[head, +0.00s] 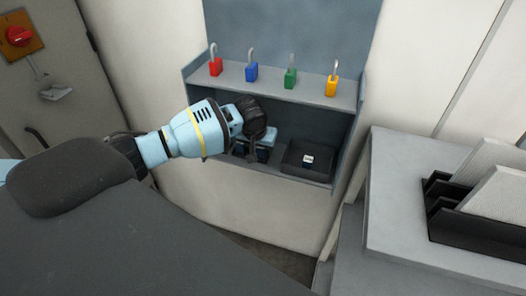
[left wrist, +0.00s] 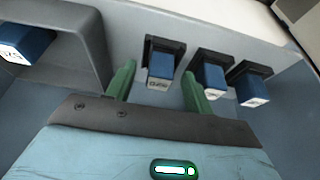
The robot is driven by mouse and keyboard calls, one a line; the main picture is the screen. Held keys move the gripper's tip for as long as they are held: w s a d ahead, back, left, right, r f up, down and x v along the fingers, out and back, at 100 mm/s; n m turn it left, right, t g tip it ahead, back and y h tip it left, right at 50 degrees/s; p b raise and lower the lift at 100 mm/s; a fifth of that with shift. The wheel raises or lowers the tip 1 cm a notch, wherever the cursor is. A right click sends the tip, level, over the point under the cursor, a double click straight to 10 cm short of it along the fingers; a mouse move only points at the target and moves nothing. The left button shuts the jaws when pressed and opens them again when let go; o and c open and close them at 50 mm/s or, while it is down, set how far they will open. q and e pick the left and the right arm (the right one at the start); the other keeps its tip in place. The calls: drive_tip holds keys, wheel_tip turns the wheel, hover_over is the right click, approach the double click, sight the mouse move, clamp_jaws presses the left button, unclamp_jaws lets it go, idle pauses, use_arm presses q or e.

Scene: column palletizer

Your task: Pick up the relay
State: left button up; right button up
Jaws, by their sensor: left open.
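In the left wrist view a blue relay (left wrist: 160,68) with a white printed label sits at a black socket piece. My left gripper (left wrist: 158,72) is open, with one green finger on each side of this relay. I cannot tell whether the fingers touch it. In the head view my left gripper (head: 254,132) reaches into the lower shelf and largely hides the relays there. Two more blue relays, one nearer (left wrist: 214,80) and one farther right (left wrist: 253,89), stand beside it. Another blue relay (left wrist: 28,46) lies in the dark tray. My right gripper is not in view.
The dark tray (head: 290,164) stands on the lower shelf, right of my gripper. Red (head: 216,67), blue (head: 251,72), green (head: 290,78) and yellow (head: 331,86) padlocks stand on the upper shelf (head: 270,84) just above. A grey counter (head: 400,190) with a black rack (head: 470,232) is at the right.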

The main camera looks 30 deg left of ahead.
use_arm(q)
drive_tip(key=shift+x, duration=0.75)
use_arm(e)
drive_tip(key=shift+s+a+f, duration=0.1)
use_arm(q)
drive_tip(key=shift+c, duration=0.2)
drive_tip(key=c, duration=1)
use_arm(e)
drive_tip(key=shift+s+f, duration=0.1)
use_arm(q)
drive_tip(key=shift+r, duration=0.15)
drive_tip(key=shift+c, duration=0.2)
drive_tip(key=shift+r, duration=0.6)
drive_tip(key=shift+s+r, duration=0.1)
drive_tip(key=shift+s, duration=0.15)
drive_tip(key=s+d+p, duration=0.1)
drive_tip(key=s+d, duration=0.3)
drive_tip(key=s, duration=1.3)
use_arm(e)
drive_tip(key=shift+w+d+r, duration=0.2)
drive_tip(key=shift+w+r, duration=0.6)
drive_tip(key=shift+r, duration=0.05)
